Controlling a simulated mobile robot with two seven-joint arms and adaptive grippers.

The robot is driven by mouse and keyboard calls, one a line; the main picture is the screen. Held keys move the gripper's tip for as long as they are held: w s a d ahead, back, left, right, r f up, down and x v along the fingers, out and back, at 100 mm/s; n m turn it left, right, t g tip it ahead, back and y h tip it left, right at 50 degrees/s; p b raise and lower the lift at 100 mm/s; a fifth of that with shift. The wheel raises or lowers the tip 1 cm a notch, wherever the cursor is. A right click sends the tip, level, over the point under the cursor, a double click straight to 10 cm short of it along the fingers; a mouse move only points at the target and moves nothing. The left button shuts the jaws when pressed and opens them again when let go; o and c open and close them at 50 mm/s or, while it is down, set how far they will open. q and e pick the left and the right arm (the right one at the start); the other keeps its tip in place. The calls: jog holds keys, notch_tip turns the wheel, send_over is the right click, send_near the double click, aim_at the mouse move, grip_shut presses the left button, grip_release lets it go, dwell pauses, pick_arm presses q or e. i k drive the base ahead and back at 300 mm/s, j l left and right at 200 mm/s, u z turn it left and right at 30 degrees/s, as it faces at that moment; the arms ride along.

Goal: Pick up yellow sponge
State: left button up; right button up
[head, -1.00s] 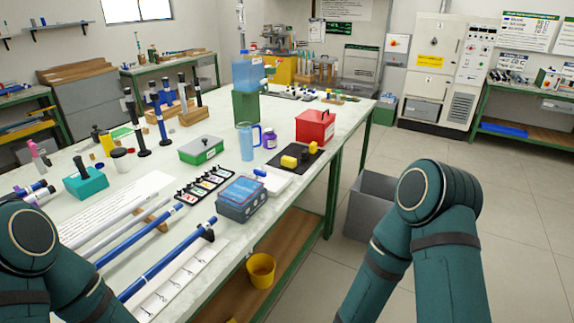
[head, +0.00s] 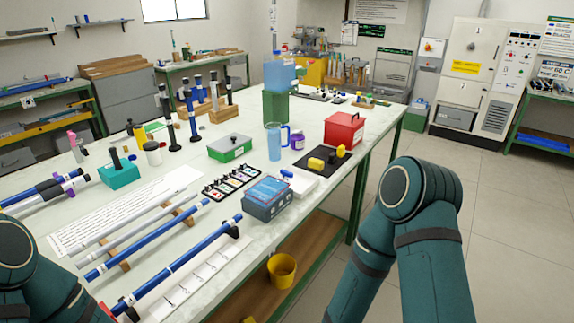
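A small yellow block (head: 316,164) that looks like the sponge lies on a black mat (head: 325,172) near the right edge of the long workbench. A second, smaller yellow piece (head: 341,151) sits at the mat's far right corner, with a dark object between the two. Both my arms show only as green-sleeved links at the lower left and lower right. Neither gripper is in view.
A yellow bucket (head: 281,270) stands on the lower shelf.

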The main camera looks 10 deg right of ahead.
aim_at(314, 163)
jog(key=i+l+u, duration=0.1)
jog(key=u, duration=0.25)
jog(key=l+u, duration=0.5)
jog(key=u, duration=0.2)
jog(key=l+u, duration=0.45)
jog(key=l, duration=1.05)
jog(key=k+l+u, duration=0.15)
jog(key=l, duration=0.8)
jog(key=k+l+u, duration=0.15)
jog(key=l, duration=0.35)
